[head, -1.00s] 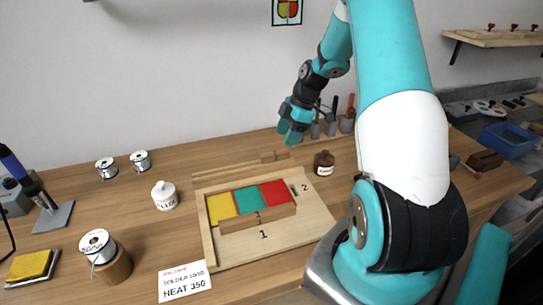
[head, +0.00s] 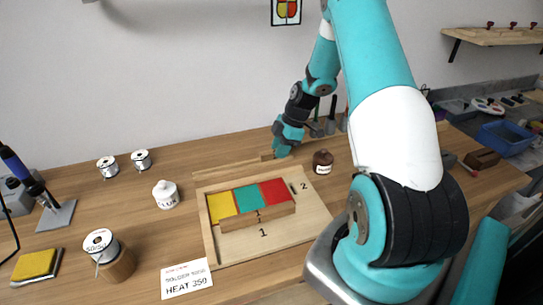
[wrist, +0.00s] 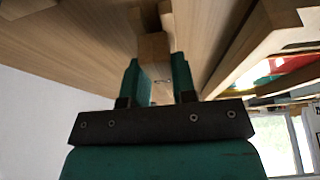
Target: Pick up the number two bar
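The number two bar looks to be the long, thin wooden strip (head: 225,172) lying behind the wooden tray (head: 225,259), with a small raised block (head: 267,156) on it. My gripper (head: 281,152) is low at the right of this block and partly hides the strip. In the wrist view, a wooden block (wrist: 153,47) lies in line with the gap between my fingers (wrist: 157,75), which stand apart on either side of the wood. Contact cannot be made out.
Yellow, green and red glass panes (head: 249,198) fill part of the tray. A brown jar (head: 323,161) stands close to the right of my gripper. A tool rack is behind. A white flux jar (head: 165,194), solder spools and a heat sign (head: 187,280) stand leftward.

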